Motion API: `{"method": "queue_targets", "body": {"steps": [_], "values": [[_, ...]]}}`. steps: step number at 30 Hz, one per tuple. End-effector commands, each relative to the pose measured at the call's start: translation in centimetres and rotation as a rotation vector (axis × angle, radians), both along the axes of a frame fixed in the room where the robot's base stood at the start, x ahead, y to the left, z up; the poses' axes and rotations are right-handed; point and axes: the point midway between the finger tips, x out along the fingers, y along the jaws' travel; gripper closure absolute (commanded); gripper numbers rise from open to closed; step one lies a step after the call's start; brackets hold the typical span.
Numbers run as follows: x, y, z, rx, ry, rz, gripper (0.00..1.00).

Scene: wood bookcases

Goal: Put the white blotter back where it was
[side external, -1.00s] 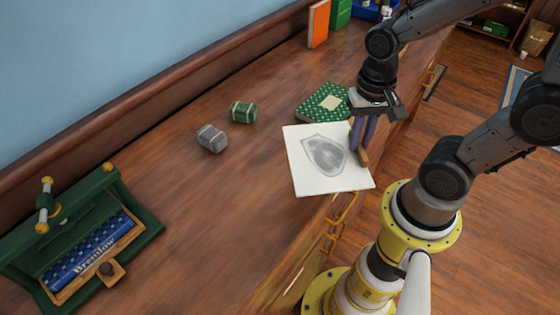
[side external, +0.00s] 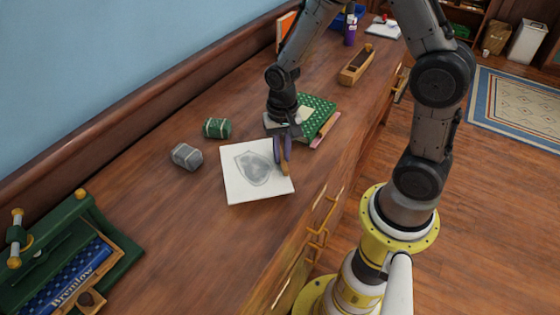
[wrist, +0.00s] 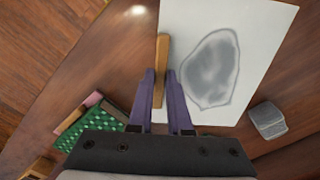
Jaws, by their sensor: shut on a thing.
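The white blotter (side external: 235,186) is a flat white piece with a grey shield-like patch. A narrow wooden strip (side external: 287,152) runs along its right edge. My gripper (side external: 281,152) points down at that edge with its purple fingers shut on the strip. In the wrist view the strip (wrist: 162,60) stands between my fingers (wrist: 161,78), and the blotter (wrist: 255,30) extends to the right. I cannot tell whether the blotter touches the desk or is slightly above it.
A green patterned book (side external: 318,107) lies just behind my gripper, with a pink strip (side external: 325,131) beside it. A green block (side external: 217,128) and a grey block (side external: 186,156) stand left of the blotter. A green press (side external: 105,232) is front left. A wooden tray (side external: 357,66) stands farther back.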

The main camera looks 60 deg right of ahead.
Motion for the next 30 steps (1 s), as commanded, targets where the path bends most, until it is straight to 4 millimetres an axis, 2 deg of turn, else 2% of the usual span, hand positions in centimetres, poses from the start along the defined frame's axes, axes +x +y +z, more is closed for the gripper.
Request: {"method": "queue_targets", "body": {"steps": [3,9,21,22,26,27,30], "values": [[0.6,0.0,-1.1,0.000,0.003,0.000,1.00],[0.5,0.0,-3.5,0.000,0.000,0.000,1.00],[0.5,0.0,-3.9,0.000,0.000,0.000,1.00],[0.5,0.0,-4.0,0.000,0.000,0.000,0.82],[0.5,0.0,-3.9,0.000,0.000,0.000,0.58],[0.5,0.0,-3.9,0.000,0.000,0.000,0.53],[0.5,0.0,-3.9,0.000,0.000,0.000,0.53]]}}
